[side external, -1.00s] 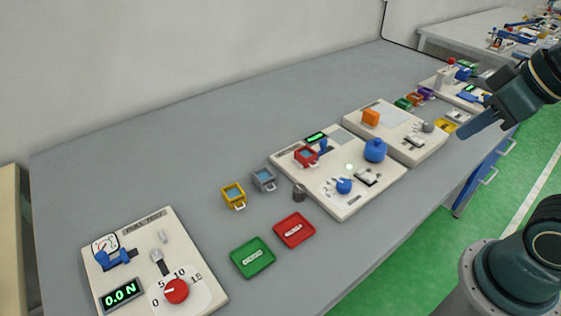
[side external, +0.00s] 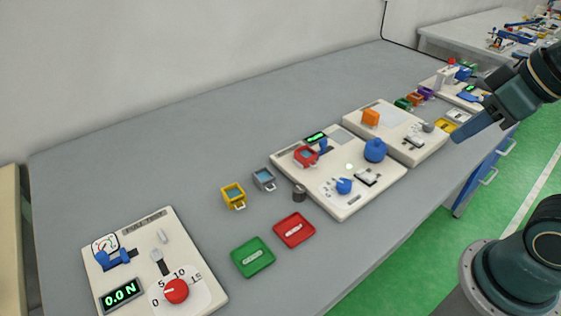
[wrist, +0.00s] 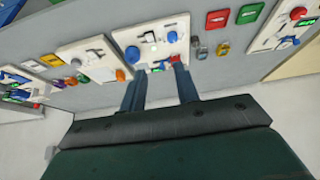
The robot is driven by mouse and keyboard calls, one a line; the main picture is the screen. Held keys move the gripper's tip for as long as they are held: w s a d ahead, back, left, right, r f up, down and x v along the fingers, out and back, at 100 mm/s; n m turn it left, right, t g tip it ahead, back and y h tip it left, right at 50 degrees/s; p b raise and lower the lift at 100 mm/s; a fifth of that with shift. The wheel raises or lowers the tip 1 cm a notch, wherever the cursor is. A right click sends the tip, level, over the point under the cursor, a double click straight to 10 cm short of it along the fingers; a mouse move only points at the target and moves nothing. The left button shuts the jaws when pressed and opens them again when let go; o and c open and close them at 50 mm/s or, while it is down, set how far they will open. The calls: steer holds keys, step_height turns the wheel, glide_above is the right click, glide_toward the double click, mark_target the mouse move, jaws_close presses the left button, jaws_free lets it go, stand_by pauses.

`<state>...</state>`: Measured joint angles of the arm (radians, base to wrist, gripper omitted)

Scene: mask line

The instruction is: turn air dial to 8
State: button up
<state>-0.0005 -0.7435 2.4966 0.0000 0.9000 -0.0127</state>
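No label reading "air" is legible, so I cannot tell for sure which dial it is. A small blue dial (side external: 344,186) with marks around it sits at the front of the middle white panel (side external: 345,207); it also shows in the wrist view (wrist: 172,37). A red dial (side external: 176,291) marked 0, 5, 10, 15 sits on the pull test panel (side external: 200,262) at the front left. My gripper (side external: 457,138) hangs at the right, clear of both dials. In the wrist view its two fingers (wrist: 159,74) are apart with nothing between them.
A larger blue domed part (side external: 375,150) stands behind the small blue dial. Green (side external: 253,257) and red (side external: 294,231) trays lie between panels. The grey table behind is clear.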

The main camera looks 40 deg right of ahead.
steer(key=o, duration=0.4)
steer(key=shift+w, duration=0.2)
steer(key=shift+c, duration=0.2)
steer(key=shift+o, duration=0.6)
steer(key=shift+w+n, duration=0.3)
steer(key=shift+n, duration=0.2)
steer(key=n+g, duration=0.6)
steer(key=n, duration=1.3)
glide_above(344, 183)
step_height(344, 183, down, 11)
steer(key=shift+r, duration=0.2)
steer(key=shift+f, duration=0.15)
step_height(344, 183, down, 14)
steer(key=shift+r, duration=0.25)
